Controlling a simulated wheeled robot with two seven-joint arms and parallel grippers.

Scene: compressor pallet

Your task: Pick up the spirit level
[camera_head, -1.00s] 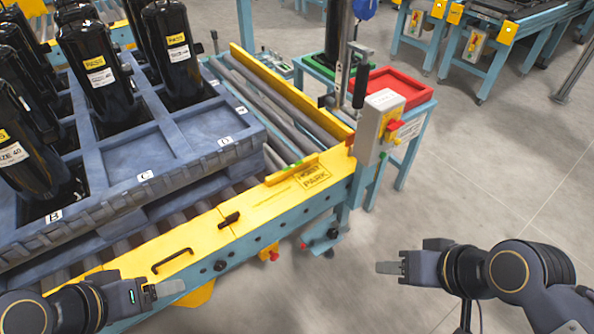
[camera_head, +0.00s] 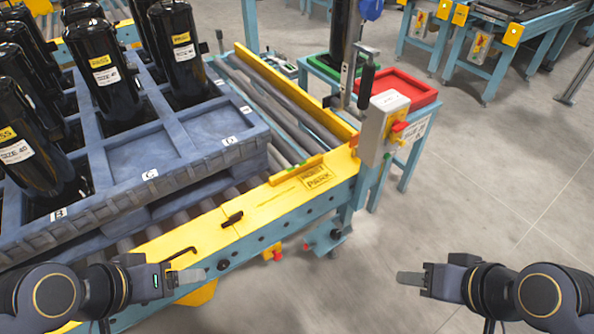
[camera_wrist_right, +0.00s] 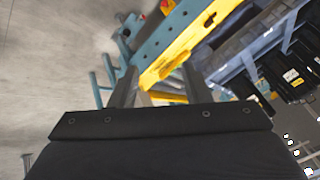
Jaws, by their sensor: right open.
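The spirit level (camera_head: 296,176) is a thin yellow bar with a green vial. It lies along the top of the yellow conveyor rail, beside the "PARK" marking. My right gripper (camera_head: 410,278) is over bare floor, to the right of and below the level in the head view, and apart from it. Its two fingers stand apart and empty in the right wrist view (camera_wrist_right: 160,90). My left gripper (camera_head: 191,279) is in front of the rail at the lower left, apart from the level. Its fingers overlap there, so its opening is unclear.
A blue pallet (camera_head: 165,197) with black compressors (camera_head: 180,55) sits on the rollers left of the level. A control box (camera_head: 376,128) on a post rises right of it. A red tray (camera_head: 405,90) stands behind. Floor at right is clear.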

